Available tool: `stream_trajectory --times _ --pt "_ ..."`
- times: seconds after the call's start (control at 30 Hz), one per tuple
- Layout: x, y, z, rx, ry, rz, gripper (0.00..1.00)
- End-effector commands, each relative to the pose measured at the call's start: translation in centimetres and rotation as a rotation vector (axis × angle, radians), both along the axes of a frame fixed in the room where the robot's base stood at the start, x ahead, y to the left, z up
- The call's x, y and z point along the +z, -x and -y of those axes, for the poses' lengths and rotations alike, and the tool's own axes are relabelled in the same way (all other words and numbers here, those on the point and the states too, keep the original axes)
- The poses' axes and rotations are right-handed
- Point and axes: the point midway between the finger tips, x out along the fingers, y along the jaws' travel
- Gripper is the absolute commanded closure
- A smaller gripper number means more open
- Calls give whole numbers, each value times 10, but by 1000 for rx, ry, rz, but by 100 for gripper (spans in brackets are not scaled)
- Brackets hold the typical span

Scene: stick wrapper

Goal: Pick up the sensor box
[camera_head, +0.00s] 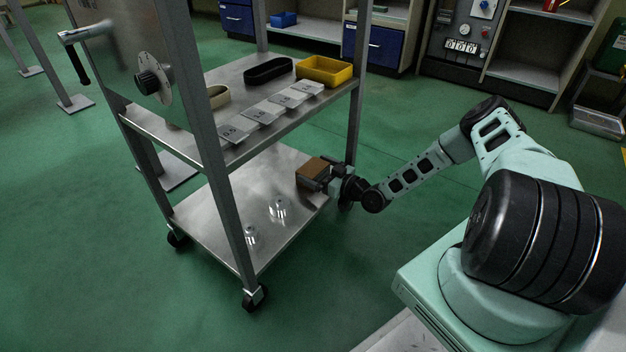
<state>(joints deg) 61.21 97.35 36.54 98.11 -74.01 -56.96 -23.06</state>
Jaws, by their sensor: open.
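The sensor box is most likely the small box with a brown top and dark sides (312,168). It is at the right rear of the cart's lower shelf (240,192). My gripper (325,180) reaches in from the right at low height, with its jaws right at the box's right side. The jaws are open. The fingers are small and dark here, so I cannot tell whether they stand around the box or only beside it, or whether they touch it.
Two shiny metal pieces (278,209) stand on the lower shelf. The upper shelf above holds a yellow tray (325,71), a black oval tray (268,71) and several numbered grey blocks (235,133). Cart posts (355,120) stand close to my arm. Green floor is clear around the cart.

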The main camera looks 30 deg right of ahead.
Motion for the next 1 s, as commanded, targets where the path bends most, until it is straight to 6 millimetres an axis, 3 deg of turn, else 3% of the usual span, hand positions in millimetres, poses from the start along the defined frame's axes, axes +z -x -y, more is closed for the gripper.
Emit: stream_trajectory --times 0.13,0.37,0.4,0.5,0.53,1.0 --pt "-2 -14 -5 1 2 1 0" --pt "0 -16 -6 0 1 0 0" --pt "0 -16 -6 1 1 0 3" --pt "0 -16 -6 1 1 0 31" --pt "0 -16 -6 1 1 0 34" --pt "9 -16 -6 1 2 1 34"
